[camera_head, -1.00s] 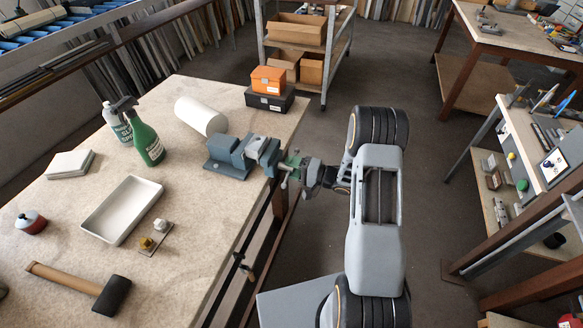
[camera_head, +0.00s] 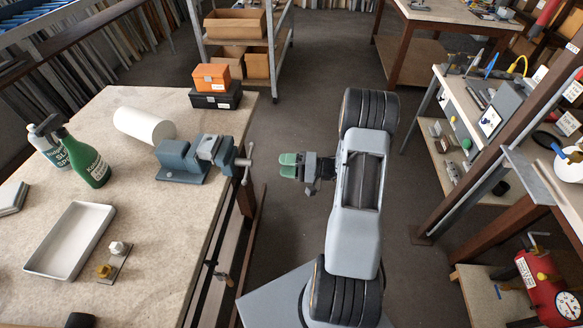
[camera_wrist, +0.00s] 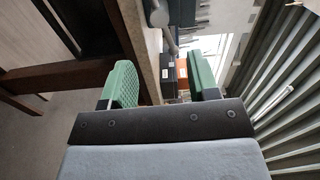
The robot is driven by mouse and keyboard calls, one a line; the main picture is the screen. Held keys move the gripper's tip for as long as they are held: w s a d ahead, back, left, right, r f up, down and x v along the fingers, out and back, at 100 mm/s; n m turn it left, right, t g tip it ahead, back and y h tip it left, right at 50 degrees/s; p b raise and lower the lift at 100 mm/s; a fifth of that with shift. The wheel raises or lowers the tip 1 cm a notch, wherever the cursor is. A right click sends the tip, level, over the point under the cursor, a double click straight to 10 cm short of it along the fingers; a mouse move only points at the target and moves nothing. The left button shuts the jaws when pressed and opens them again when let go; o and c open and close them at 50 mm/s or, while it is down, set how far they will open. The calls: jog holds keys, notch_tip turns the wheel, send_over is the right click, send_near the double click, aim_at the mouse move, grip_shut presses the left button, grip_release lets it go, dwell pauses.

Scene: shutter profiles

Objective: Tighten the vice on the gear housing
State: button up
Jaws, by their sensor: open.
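The blue-grey vice (camera_head: 180,163) is fixed at the right edge of the workbench. A small light-grey part, perhaps the gear housing (camera_head: 208,147), sits at its jaws; whether it is clamped tightly I cannot tell. The vice's handle bar (camera_head: 249,162) sticks out past the bench edge on the right. My gripper (camera_head: 289,165), with green finger pads, is open and empty in the air to the right of the handle, apart from it. In the wrist view my gripper (camera_wrist: 164,82) shows both fingers spread with nothing held between them.
The workbench (camera_head: 150,240) carries a white roll (camera_head: 143,126), a green spray bottle (camera_head: 84,157), a white tray (camera_head: 70,240) and orange (camera_head: 211,77) and black boxes (camera_head: 216,97). Open floor lies right of the bench. A shelf unit (camera_head: 470,125) stands at the right.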

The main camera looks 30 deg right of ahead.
jog(key=shift+v, duration=0.95)
dwell(0.5)
